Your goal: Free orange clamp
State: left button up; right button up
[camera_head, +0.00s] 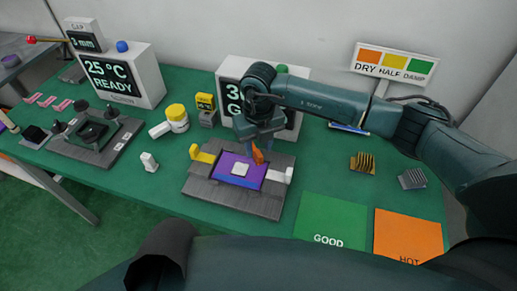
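My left gripper is not in view.
A display box (229,75) stands close behind my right gripper. Green GOOD (330,217) and orange HOT (407,230) pads lie right. A dark fixture (94,148) stands far left.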

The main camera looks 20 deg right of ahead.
jog(key=shift+f, duration=1.5)
jog(key=shift+c, duration=0.2)
grip_shut()
